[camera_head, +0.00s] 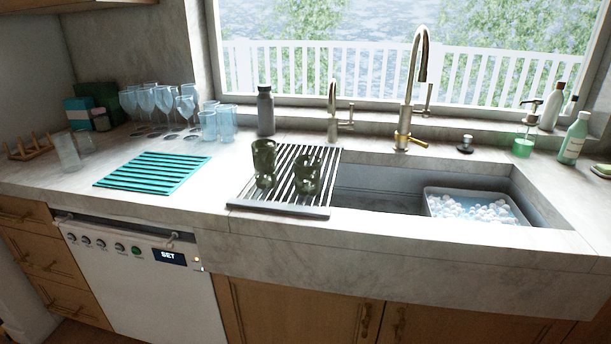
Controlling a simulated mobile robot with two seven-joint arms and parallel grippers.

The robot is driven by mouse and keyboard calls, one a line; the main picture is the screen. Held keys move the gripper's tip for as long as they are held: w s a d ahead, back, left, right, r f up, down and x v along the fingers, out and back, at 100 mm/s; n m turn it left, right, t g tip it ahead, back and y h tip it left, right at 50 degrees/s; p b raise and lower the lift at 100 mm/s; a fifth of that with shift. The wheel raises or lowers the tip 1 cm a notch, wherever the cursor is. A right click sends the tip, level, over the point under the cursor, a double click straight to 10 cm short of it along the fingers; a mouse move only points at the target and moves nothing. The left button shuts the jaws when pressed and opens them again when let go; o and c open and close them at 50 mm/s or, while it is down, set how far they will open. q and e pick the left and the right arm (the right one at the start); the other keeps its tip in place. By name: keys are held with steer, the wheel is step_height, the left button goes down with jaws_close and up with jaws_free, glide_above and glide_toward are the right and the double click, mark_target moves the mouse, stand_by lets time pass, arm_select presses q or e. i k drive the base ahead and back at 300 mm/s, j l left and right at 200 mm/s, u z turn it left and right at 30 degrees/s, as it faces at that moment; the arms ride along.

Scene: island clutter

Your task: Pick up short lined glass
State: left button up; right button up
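Several glasses stand on the counter, and I cannot tell for sure which is the short lined glass. A clear glass (67,152) stands at the far left, with a shorter clear glass (85,143) just behind it to the right. Short bluish tumblers (208,125) stand together near the wall, right of several stemmed wine glasses (146,100). Two dark green glasses (264,163) and (308,174) stand on the slatted rack beside the sink. Neither of my grippers is in view.
A teal slatted mat (153,170) lies on the left counter. The slatted rack (278,208) covers the sink's left part. The sink holds a tub (432,203) of suds. A grey bottle (265,110), brass faucet (403,138) and soap bottles (573,140) stand behind.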

mark_target(307, 175)
steer(key=z, duration=0.3)
steer(key=i+j+z, duration=0.1)
steer(key=j+z, duration=0.15)
steer(key=z, duration=0.15)
steer(key=j+z, duration=0.25)
steer(key=z, duration=0.15)
steer(key=i+j+z, duration=0.1)
steer(key=j+z, duration=0.2)
steer(key=z, duration=0.15)
steer(key=j+z, duration=0.25)
steer(key=z, duration=0.15)
